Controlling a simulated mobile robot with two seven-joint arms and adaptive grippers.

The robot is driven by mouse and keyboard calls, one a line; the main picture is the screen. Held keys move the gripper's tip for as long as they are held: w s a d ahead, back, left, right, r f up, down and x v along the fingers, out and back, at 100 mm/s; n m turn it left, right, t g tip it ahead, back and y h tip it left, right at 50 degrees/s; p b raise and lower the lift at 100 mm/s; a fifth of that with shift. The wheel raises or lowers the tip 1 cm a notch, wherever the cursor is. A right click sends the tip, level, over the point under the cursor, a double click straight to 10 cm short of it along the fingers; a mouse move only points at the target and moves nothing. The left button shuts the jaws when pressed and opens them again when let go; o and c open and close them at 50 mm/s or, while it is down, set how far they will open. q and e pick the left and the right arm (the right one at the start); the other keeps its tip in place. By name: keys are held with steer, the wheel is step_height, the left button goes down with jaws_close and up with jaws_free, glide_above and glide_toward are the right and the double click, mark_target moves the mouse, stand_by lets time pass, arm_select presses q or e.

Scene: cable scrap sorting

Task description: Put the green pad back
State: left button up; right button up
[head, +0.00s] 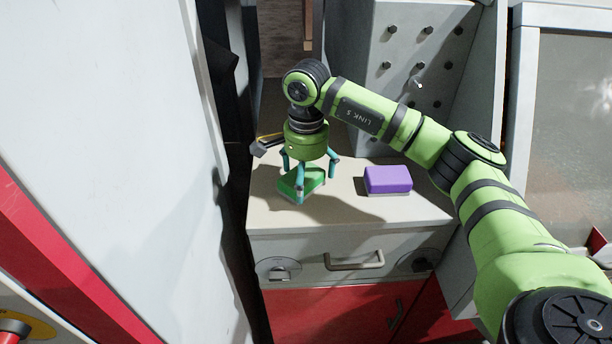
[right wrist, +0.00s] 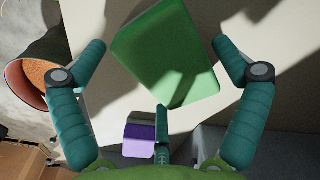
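The green pad (head: 312,184) is at the left part of the pale cabinet top (head: 345,211), under my right gripper (head: 306,174). In the right wrist view the pad (right wrist: 168,58) lies tilted between the spread fingers. The two side fingertips stand apart from its edges, and the third finger is near its lower edge. The gripper looks open around the pad; whether the third finger touches it I cannot tell. My left gripper is not in view.
A purple block (head: 388,179) with a grey base lies to the right on the cabinet top. A dark tool (head: 264,145) lies at the left edge. A grey panel with black knobs (head: 384,68) rises behind. A large white panel (head: 110,150) stands at the left.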

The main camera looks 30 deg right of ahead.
mark_target(306, 177)
steer(key=shift+r, duration=0.4)
step_height(306, 177, up, 7)
steer(key=b, duration=0.3)
steer(key=shift+r+p, duration=0.4)
steer(key=shift+r, duration=1.8)
